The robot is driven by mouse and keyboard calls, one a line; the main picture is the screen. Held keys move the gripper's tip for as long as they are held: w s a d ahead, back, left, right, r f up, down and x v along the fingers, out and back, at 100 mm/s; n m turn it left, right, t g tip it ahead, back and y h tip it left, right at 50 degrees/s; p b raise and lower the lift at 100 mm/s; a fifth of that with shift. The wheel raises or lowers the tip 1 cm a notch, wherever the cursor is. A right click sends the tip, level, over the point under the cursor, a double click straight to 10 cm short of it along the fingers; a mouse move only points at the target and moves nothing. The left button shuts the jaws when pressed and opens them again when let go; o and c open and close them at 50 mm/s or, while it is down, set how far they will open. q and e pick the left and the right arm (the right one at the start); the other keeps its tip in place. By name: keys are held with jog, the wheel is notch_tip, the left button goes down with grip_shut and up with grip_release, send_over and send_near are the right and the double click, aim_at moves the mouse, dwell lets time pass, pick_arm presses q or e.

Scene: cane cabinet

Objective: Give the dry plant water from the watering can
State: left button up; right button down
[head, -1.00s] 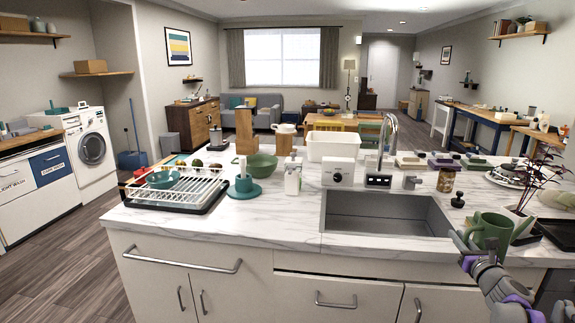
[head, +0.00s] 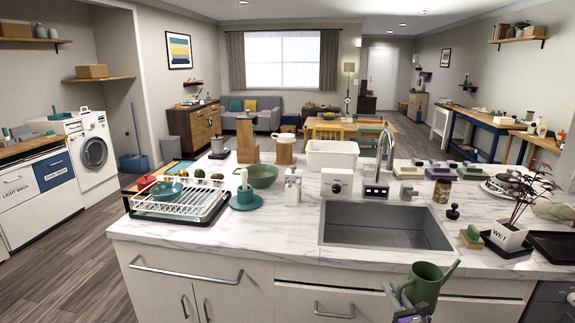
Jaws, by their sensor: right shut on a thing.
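The green watering can (head: 423,288) is in front of the counter's front edge at the lower right, its spout pointing up and right. My right gripper (head: 400,300) is shut on the can at its left side; the can hides part of the fingers. A dark reddish, thin-leaved plant (head: 524,196) stands in a white pot (head: 508,236) marked "WET", on a black tray at the counter's right. I see no pot marked dry. My left gripper is out of view.
The sink (head: 385,225) is set in the marble counter, with a tall faucet (head: 382,160) behind it. A green and yellow sponge (head: 471,237) lies between sink and pot. A dish rack (head: 185,198) stands at the left. A black tray (head: 555,245) lies right of the pot.

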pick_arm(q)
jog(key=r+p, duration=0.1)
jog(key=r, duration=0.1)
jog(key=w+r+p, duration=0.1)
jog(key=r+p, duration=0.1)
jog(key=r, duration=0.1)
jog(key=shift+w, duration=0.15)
pick_arm(e)
jog(key=s+a+n+y, duration=0.1)
jog(key=s+a+y, duration=0.1)
jog(key=s+a, duration=0.6)
jog(key=a, duration=0.3)
jog(key=shift+n+g, duration=0.3)
jog(key=shift+n, duration=0.1)
jog(key=shift+s+a+r, duration=0.1)
